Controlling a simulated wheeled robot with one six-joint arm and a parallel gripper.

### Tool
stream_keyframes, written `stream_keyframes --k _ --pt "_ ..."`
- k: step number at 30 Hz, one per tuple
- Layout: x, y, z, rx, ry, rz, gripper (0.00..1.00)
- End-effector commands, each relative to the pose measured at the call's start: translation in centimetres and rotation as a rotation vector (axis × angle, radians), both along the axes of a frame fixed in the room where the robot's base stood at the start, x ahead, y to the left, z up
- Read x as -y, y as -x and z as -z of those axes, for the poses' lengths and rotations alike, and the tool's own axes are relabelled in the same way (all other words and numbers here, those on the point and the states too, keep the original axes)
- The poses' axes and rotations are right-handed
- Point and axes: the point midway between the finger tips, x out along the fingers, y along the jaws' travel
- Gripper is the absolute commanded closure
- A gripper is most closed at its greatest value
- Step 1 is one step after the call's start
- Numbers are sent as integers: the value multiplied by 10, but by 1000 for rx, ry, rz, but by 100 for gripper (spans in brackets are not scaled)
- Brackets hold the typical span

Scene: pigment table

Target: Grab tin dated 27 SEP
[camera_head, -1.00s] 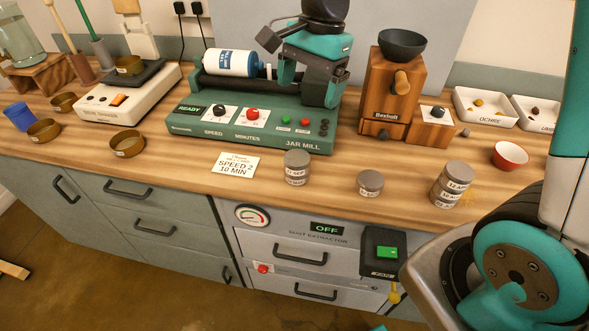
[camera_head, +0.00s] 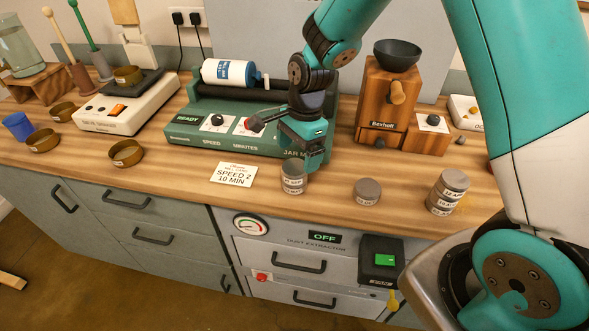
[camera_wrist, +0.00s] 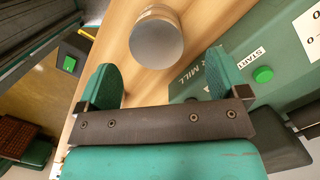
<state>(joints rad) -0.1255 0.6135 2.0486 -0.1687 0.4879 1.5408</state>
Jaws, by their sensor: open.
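Grey lidded tins with small white labels stand along the front of the bench: a stack of two (camera_head: 293,177) in front of the jar mill, a lone tin (camera_head: 367,191) right of it, and a taller stack (camera_head: 448,191) further right. The label dates are too small to read surely, so I cannot tell which is 27 SEP. My gripper (camera_head: 302,150) is by the mill's right end, just above and behind the left stack. In the wrist view my gripper (camera_wrist: 160,66) is open and empty, with a round tin lid (camera_wrist: 156,40) ahead, between the finger lines.
The green jar mill (camera_head: 225,143) stands close behind the left stack. A paper card (camera_head: 233,175) lies left of it. The wooden grinder (camera_head: 388,105) stands behind the lone tin. Brass bowls (camera_head: 125,153) and a blue cup (camera_head: 18,126) are at left.

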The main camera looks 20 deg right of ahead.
Motion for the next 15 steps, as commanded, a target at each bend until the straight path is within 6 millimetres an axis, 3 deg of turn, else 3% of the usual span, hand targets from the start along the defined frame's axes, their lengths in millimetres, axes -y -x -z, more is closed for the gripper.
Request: stream_keyframes --k 9,15 --pt "-10 6 41 -5 0 0 8" --pt "-10 6 45 -1 -1 2 8"
